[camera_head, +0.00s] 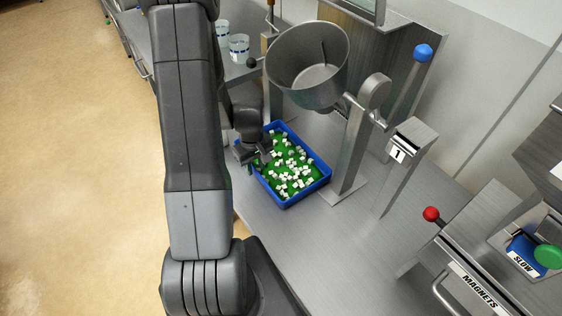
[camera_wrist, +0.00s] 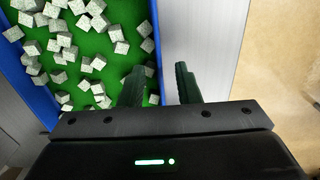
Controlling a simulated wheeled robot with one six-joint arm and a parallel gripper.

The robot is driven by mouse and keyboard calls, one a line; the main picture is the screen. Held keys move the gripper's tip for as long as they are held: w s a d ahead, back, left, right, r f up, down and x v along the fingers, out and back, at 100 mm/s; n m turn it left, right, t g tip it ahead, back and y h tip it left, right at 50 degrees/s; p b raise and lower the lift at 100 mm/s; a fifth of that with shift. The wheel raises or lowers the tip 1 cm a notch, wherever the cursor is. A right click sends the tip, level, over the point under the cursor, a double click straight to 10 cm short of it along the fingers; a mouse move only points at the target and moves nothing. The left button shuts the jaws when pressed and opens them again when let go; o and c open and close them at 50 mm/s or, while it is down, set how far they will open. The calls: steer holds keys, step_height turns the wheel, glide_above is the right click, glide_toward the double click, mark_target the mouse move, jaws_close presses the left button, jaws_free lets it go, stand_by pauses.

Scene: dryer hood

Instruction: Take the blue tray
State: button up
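The blue tray (camera_head: 307,195) sits on the grey metal bench, below the tilted metal bowl. It has a green inside strewn with several small whitish cubes (camera_head: 287,163). My gripper (camera_head: 257,160) is at the tray's left edge in the head view, where its fingers are hard to make out. In the wrist view my gripper (camera_wrist: 160,82) is open, with one finger over the tray's inside and the other outside it. The tray's blue side wall (camera_wrist: 156,40) runs between the two fingers. I cannot tell whether either finger touches the wall.
The metal bowl (camera_head: 310,65) hangs on a stand (camera_head: 354,150) just behind the tray. A blue-knobbed lever (camera_head: 422,53) and a red-knobbed lever (camera_head: 431,214) stand to the right. Two white containers (camera_head: 239,47) are at the back. The bench in front (camera_head: 310,245) is clear.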

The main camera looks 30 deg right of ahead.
mark_target(256, 171)
steer(key=shift+f, duration=1.55)
jaws_close()
steer(key=shift+w+r, duration=0.1)
steer(key=shift+r, duration=0.05)
